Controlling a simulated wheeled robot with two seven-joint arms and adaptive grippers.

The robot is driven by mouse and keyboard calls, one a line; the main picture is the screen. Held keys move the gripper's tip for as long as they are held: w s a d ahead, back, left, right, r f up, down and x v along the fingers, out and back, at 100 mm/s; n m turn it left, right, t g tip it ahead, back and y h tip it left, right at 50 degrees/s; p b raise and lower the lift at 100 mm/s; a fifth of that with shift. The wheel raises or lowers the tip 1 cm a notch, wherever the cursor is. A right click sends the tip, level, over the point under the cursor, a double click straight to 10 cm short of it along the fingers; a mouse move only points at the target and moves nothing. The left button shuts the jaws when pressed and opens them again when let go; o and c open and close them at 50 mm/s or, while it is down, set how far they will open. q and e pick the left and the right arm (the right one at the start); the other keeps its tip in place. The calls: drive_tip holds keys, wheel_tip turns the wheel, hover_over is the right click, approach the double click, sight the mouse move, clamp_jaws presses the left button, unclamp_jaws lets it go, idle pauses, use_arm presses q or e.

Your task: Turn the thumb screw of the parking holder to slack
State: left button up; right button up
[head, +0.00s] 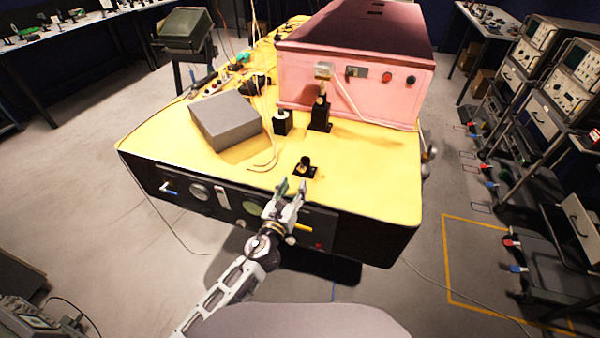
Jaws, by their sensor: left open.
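A small black fixture (305,168) with a flat base and a rounded upright part stands on the yellow top near its front edge. It looks like the parking holder, but its thumb screw is too small to make out. My left gripper (292,187) reaches in from below, just in front of the fixture and slightly left of it. Its fingers are apart, with nothing visible between them. I cannot tell whether a fingertip touches the fixture. My right gripper is out of view.
A taller black post mount (320,115) and a small black block (283,122) stand behind. A grey box (226,120) and loose pale cables lie to the left. A pink enclosure (350,80) fills the back. The yellow surface (375,185) to the right is clear.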

sight(301, 170)
use_arm(q)
drive_tip(key=shift+x, duration=3.5)
drive_tip(key=shift+c, duration=0.4)
clamp_jaws()
